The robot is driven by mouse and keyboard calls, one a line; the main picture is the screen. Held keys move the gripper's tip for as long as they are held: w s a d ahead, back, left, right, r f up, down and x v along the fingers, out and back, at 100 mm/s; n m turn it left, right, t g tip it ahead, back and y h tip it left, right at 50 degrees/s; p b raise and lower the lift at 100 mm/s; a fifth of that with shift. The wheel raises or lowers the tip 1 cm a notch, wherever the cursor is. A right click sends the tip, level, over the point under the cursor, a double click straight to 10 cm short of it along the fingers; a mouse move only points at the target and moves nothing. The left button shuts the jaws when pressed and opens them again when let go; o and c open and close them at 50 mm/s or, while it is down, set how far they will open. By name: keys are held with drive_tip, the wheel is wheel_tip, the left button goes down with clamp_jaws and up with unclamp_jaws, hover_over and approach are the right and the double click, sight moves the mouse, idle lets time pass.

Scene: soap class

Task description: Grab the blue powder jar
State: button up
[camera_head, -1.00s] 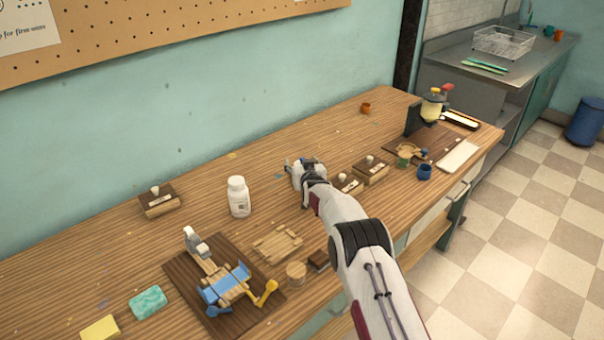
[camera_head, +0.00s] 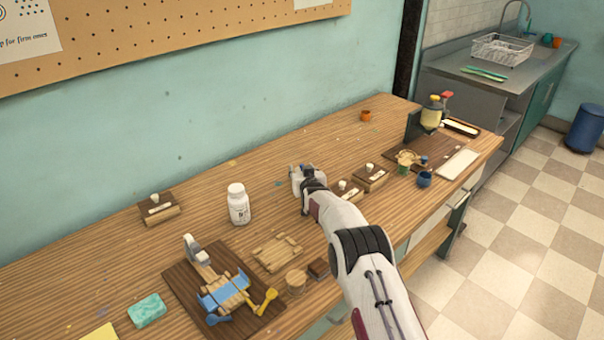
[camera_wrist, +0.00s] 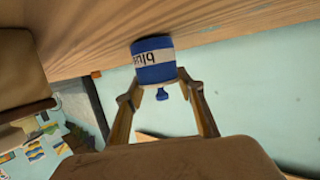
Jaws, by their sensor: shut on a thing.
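The blue powder jar (camera_wrist: 155,62) is a small blue cylinder with a white band lettered in blue, partly reading "blu". In the wrist view it sits between the two fingers of my gripper (camera_wrist: 160,90), which are shut on it. A small blue knob shows on the jar's near end. In the head view my gripper (camera_head: 308,180) is at the middle of the wooden bench, right of the white bottle. My gripper mostly hides the jar there. I cannot tell whether the jar touches the bench.
The white bottle (camera_head: 238,204) stands left of my gripper. Wooden stamp blocks (camera_head: 371,178) sit close on its right, beside a blue cup (camera_head: 424,180). A dark board with a blue tool (camera_head: 225,290) lies at front left. The bench (camera_head: 270,170) behind my gripper is mostly clear.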

wheel_tip(320, 180, up, 10)
drive_tip(key=shift+f, duration=0.1)
idle(0.4)
